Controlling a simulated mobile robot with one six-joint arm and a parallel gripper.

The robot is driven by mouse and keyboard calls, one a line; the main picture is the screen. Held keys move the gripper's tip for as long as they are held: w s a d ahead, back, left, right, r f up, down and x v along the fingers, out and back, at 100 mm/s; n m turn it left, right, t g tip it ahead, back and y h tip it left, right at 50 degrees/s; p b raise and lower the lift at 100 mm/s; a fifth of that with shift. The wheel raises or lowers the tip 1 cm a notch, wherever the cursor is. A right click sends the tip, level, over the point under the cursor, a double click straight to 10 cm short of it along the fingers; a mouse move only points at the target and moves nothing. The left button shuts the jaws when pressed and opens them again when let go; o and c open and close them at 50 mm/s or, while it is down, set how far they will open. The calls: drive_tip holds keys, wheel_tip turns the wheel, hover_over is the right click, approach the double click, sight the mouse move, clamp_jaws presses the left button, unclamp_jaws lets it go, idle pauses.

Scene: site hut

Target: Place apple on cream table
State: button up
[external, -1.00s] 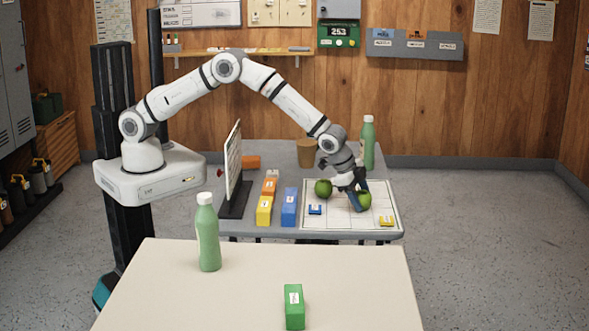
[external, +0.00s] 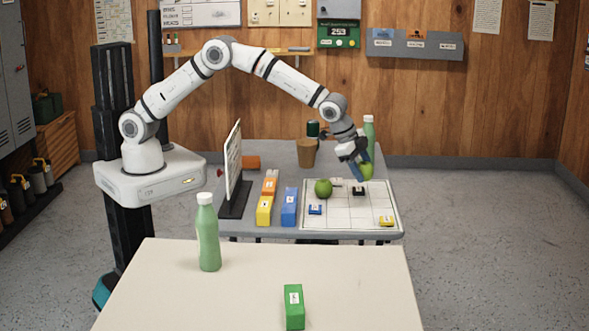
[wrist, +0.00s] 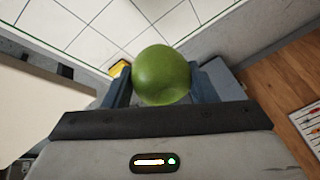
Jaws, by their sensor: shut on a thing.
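My gripper (external: 361,171) is shut on a green apple (external: 367,172) and holds it above the right side of the white grid board on the grey table. In the wrist view the apple (wrist: 161,75) sits between the two blue-grey fingers. A second green apple (external: 323,188) rests on the grid board. The cream table (external: 250,283) stands in the foreground of the external view, nearer the camera than the grey table. A pale edge at the left of the wrist view may be the cream table, but I cannot tell.
A green bottle (external: 207,233) and a green block (external: 294,307) stand on the cream table; its right part is clear. The grey table holds a grid board (external: 345,218), blue block (external: 289,207), yellow block (external: 264,211), upright panel (external: 234,172), brown cup (external: 306,153) and another bottle (external: 369,135).

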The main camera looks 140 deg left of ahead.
drive_tip(key=shift+d+r, duration=0.1)
drive_tip(key=shift+r, duration=0.2)
drive_tip(key=w+d+m+h, duration=0.15)
drive_tip(key=w+d, duration=0.25)
drive_tip(key=d, duration=0.7)
drive_tip(key=w+d+m+t+b, duration=0.1)
drive_tip(key=w+d+m, duration=0.25)
drive_tip(key=d, duration=0.75)
drive_tip(key=w+d+m+h, duration=0.15)
drive_tip(key=w+d, duration=0.25)
drive_tip(key=d, duration=0.7)
drive_tip(key=shift+m, duration=0.25)
drive_tip(key=f, duration=0.2)
drive_tip(key=d+f, duration=0.1)
drive_tip(key=f, duration=0.2)
drive_tip(key=shift+w+d+f, duration=0.15)
drive_tip(key=shift+f, duration=2.25)
drive_tip(key=shift+f, duration=0.25)
drive_tip(key=o, duration=1)
drive_tip(key=shift+r, duration=0.1)
